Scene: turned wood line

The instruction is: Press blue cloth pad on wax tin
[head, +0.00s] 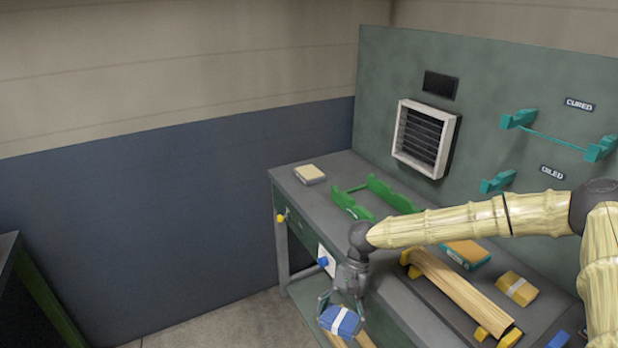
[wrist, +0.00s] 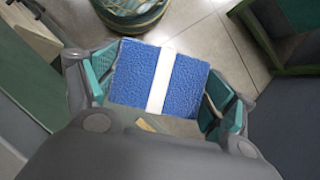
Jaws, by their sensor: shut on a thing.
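My gripper (head: 341,304) is shut on the blue cloth pad (head: 340,321), which has a white band across it. The pad is held in front of the bench's front edge, clear of the bench top. In the wrist view the pad (wrist: 128,78) fills the space between the teal finger pads of my gripper (wrist: 158,90). I cannot make out a wax tin for certain in either view.
The grey bench (head: 312,200) holds a green rack (head: 385,192), a tan block (head: 310,173), an orange-topped box (head: 466,252), a yellow banded pad (head: 517,289) and a long wood piece (head: 455,288) on yellow supports. A round green container (wrist: 130,18) stands on the floor.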

